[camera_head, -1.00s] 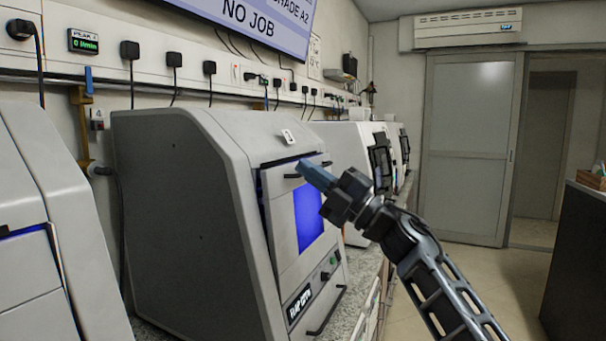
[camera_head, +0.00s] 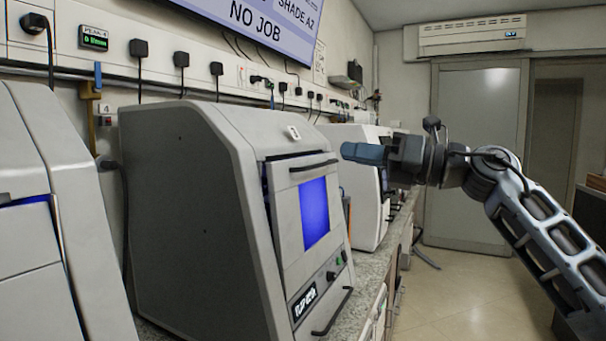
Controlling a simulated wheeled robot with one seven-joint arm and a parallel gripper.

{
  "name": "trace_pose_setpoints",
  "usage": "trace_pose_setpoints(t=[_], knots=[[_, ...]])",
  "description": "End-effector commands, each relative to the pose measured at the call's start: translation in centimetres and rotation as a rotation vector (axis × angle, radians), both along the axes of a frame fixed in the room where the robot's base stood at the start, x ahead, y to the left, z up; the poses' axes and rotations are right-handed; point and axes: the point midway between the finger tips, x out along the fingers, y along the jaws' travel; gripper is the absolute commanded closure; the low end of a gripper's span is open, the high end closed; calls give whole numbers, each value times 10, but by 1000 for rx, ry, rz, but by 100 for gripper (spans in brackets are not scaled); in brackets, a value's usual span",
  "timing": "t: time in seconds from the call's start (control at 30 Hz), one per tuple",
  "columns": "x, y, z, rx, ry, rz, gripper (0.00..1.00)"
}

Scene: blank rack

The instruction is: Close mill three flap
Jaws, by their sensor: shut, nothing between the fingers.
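The grey mill (camera_head: 190,210) in the middle has a small white number tag (camera_head: 294,132) on top, too small to read surely. Its front flap (camera_head: 288,225) has a dark bar handle (camera_head: 313,166) near the top and a blue-lit window (camera_head: 315,212). The flap stands nearly in line with the front. A thin dark-blue strip shows along its left edge, and I cannot tell whether it is fully seated. My gripper (camera_head: 350,152) is shut and empty, with its blue-grey fingers pointing left. It appears just right of the handle, apart from it.
Another grey machine (camera_head: 40,230) stands at the left, and more white machines (camera_head: 360,185) stand behind on the same stone counter (camera_head: 375,265). A lower bar handle (camera_head: 332,312) sticks out below the flap. The floor (camera_head: 470,300) right of the counter is clear.

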Motion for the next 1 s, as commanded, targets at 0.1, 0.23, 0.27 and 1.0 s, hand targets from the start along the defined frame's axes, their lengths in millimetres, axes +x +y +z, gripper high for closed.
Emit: trace_pose_setpoints(t=[0.1,0.23,0.27,1.0], knots=[[5,-9,-6,-262,-214,-56,100],[9,-15,-7,-415,-335,-80,100],[10,-15,-7,-431,-347,-82,100],[68,86,-17,-441,-356,-82,100]])
